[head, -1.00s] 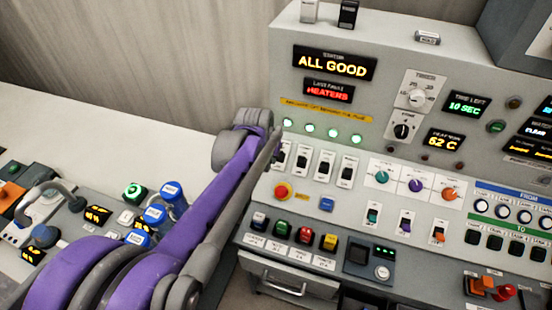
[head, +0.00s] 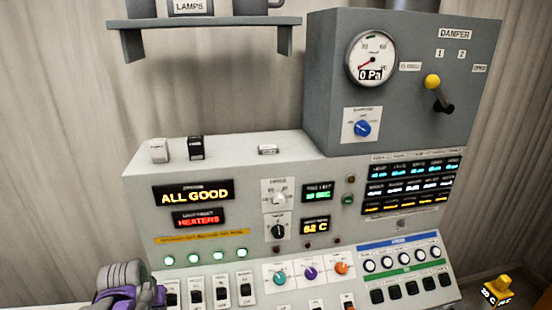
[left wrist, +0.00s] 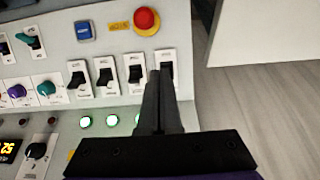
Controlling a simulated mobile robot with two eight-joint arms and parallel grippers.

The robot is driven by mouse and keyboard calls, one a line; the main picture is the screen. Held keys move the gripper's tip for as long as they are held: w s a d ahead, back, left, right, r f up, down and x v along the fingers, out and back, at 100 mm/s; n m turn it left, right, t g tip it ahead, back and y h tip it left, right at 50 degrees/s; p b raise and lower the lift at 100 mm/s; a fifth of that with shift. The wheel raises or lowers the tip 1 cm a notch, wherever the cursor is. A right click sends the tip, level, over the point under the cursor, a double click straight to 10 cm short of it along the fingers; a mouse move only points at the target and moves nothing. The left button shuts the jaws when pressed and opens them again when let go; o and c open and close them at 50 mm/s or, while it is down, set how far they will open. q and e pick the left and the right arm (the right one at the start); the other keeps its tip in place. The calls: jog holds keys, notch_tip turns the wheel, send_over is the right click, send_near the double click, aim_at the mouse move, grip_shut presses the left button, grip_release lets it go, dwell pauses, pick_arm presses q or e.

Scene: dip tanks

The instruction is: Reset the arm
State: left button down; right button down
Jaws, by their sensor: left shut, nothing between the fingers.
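My left arm with its purple and grey wrist (head: 125,285) shows at the lower left of the head view, beside the control panel. In the left wrist view my left gripper (left wrist: 154,78) is shut and empty, its dark fingers together. The fingertips lie over the panel by the end of a row of black rocker switches, close to the end switch (left wrist: 167,69). I cannot tell whether they touch it. In the head view the fingertips are not clear. My right gripper is in neither view.
The panel carries an ALL GOOD display (head: 194,193), a red HEATERS display (head: 199,219), several lit green lamps (head: 218,255) and coloured knobs (head: 310,273). A red mushroom button (left wrist: 146,20) is near the fingers. A gauge (head: 372,59) and shelf (head: 205,22) are above.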

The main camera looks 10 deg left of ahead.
pick_arm(q)
jog(key=s+d+f+m+t+h, duration=0.1)
jog(key=s+d+f+m, duration=0.2)
jog(key=s+d, duration=0.9)
jog(key=d+f, duration=0.1)
jog(key=d, duration=0.3)
jog(key=shift+s+f, duration=0.2)
jog(key=shift+s, duration=0.15)
jog(key=shift+d, duration=0.1)
